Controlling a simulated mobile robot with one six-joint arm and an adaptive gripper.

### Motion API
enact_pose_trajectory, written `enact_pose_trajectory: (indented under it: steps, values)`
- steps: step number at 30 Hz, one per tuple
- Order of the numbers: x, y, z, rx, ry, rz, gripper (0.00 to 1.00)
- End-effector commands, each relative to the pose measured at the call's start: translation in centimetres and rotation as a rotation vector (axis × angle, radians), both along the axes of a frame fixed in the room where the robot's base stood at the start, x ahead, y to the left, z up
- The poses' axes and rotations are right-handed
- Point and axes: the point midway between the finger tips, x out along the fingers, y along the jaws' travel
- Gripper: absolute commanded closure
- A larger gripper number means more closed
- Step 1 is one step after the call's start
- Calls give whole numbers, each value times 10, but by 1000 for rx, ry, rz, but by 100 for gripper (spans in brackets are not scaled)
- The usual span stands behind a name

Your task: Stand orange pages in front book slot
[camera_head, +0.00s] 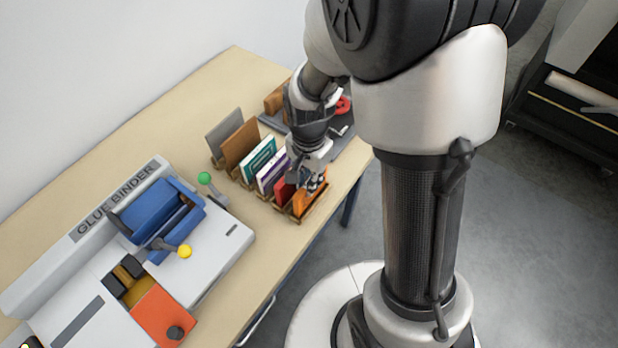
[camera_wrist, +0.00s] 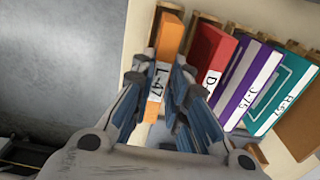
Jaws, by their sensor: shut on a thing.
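The orange pages (camera_wrist: 170,42) stand upright between the fingers of my gripper (camera_wrist: 160,85) in the wrist view, with a white label reading L-47. My gripper is shut on them. In the head view the orange pages (camera_head: 303,203) are at the front end of the wooden book rack (camera_head: 277,206), below my gripper (camera_head: 312,180). They appear to be in or just over the front slot; whether they touch its bottom is hidden. A red book (camera_wrist: 207,52) stands in the rack beside them, a small gap apart.
A purple-and-white book (camera_wrist: 246,82), a teal book (camera_wrist: 281,95) and brown and grey boards (camera_head: 238,143) fill the rack farther back. A glue binder (camera_head: 215,246) stands to the left. A dark tray (camera_head: 341,143) with a red item lies behind my gripper. The table's front edge is close to the rack.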

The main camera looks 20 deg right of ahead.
Motion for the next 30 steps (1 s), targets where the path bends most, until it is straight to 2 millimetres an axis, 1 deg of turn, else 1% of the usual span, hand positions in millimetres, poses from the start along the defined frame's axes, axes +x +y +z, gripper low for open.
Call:
enact_pose_trajectory:
  steps: [11,12,15,25,30]
  values:
    - [0,0,-8,0,0,0,100]
    - [0,0,-7,0,0,0,83]
    - [0,0,-7,0,0,0,77]
    - [0,0,-6,0,0,0,77]
    - [0,0,4,1,-1,0,77]
